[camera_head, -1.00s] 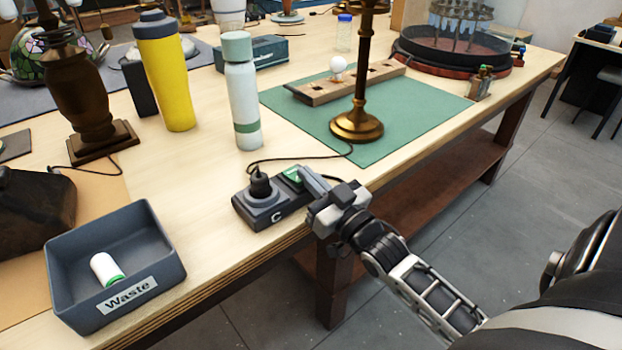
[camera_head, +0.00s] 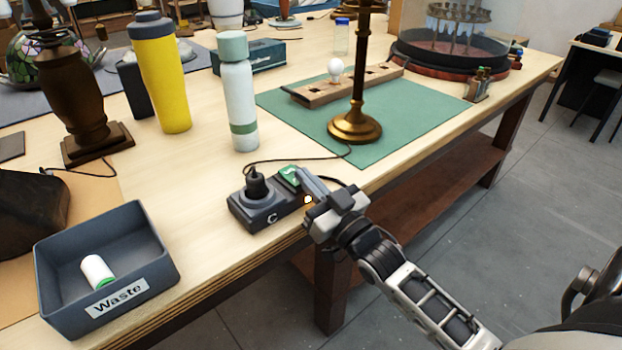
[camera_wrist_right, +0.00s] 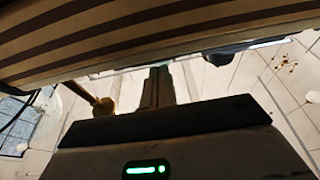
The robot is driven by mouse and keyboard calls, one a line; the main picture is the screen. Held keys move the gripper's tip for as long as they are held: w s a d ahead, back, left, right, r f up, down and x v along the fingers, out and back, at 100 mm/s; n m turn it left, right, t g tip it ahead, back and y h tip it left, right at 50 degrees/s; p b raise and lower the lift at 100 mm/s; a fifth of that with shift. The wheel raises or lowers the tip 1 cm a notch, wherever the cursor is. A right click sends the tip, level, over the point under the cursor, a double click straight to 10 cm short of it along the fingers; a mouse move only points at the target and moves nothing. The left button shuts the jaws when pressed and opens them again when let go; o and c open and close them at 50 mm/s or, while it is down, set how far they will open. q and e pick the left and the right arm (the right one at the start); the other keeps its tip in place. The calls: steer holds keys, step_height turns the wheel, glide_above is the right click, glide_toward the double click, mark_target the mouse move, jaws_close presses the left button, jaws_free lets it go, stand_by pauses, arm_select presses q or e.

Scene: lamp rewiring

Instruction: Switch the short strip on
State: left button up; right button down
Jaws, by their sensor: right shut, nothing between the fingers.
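The short strip (camera_head: 270,214), a dark power strip marked "C", lies near the table's front edge. A black plug (camera_head: 257,185) stands in its round socket. A green patch (camera_head: 290,176) shows at the strip's far end, and a small orange light (camera_head: 308,200) glows at its near right side. My right gripper (camera_head: 308,180) is shut and empty, its fingertips over the strip's right end, hiding part of it. Whether they touch it I cannot tell. The shut fingers also show in the right wrist view (camera_wrist_right: 158,86). My left gripper is not in view.
A "Waste" bin (camera_head: 155,262) holding a white-and-green cylinder stands at the left front. A pale bottle (camera_head: 240,105) and a brass lamp stand (camera_head: 355,125) rise behind the strip. A black cord runs from the strip toward the lamp base. The green mat (camera_head: 420,118) has bare room.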

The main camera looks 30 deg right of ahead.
steer(key=r+p, duration=0.3)
steer(key=r, duration=0.1)
steer(key=shift+s+d, duration=0.1)
steer(key=shift+s, duration=0.15)
steer(key=shift+s+d+f+b, duration=0.15)
steer(key=shift+s+f+b, duration=0.6)
steer(key=shift+s+f, duration=0.35)
arm_select(q)
steer(key=shift+b, duration=0.6)
arm_select(e)
steer(key=f+v, duration=0.1)
steer(key=v, duration=0.6)
